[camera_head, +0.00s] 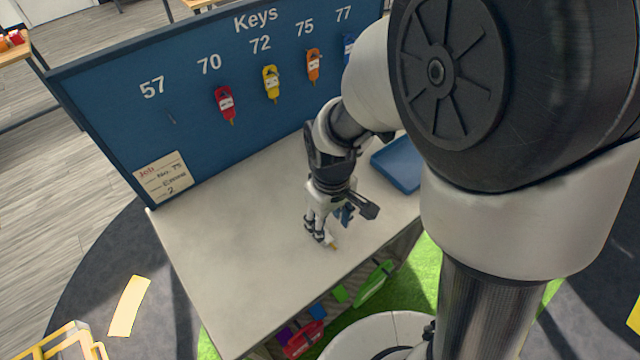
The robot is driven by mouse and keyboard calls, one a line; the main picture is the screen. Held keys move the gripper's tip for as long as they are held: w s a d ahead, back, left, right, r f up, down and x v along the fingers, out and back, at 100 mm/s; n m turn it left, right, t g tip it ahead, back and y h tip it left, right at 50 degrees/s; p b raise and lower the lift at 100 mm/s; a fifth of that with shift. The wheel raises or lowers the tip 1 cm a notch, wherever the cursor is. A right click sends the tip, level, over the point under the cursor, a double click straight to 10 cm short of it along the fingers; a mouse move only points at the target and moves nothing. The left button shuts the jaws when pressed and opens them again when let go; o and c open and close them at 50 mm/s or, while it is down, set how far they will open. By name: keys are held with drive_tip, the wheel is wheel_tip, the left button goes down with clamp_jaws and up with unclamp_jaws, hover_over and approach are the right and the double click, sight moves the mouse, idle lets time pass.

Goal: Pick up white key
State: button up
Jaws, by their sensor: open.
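The white key (330,240) lies on the grey tabletop near its front edge, with a small orange-yellow tip showing. My gripper (322,236) is right above it, pointing down, with its fingers open around or beside the key. The fingers hide most of the key, and I cannot tell whether they touch it.
A blue key board (200,120) stands along the back, with red (225,104), yellow (271,84) and orange (314,67) keys hanging. The hook under 57 is empty. A blue tray (398,165) sits right of my gripper. The tabletop's left side (230,230) is clear.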

sight(330, 241)
drive_tip(key=f+b, duration=0.1)
drive_tip(key=f, duration=0.1)
drive_tip(key=s+f+b, duration=0.1)
drive_tip(key=f, duration=0.2)
drive_tip(key=shift+d+f, duration=0.15)
drive_tip(key=shift+f+b, duration=0.35)
drive_tip(key=shift+f, duration=0.05)
drive_tip(key=shift+r, duration=0.1)
drive_tip(key=shift+c, duration=0.2)
drive_tip(key=c, duration=0.9)
drive_tip(key=shift+r, duration=0.15)
wheel_tip(330, 241, up, 20)
drive_tip(key=p, duration=0.7)
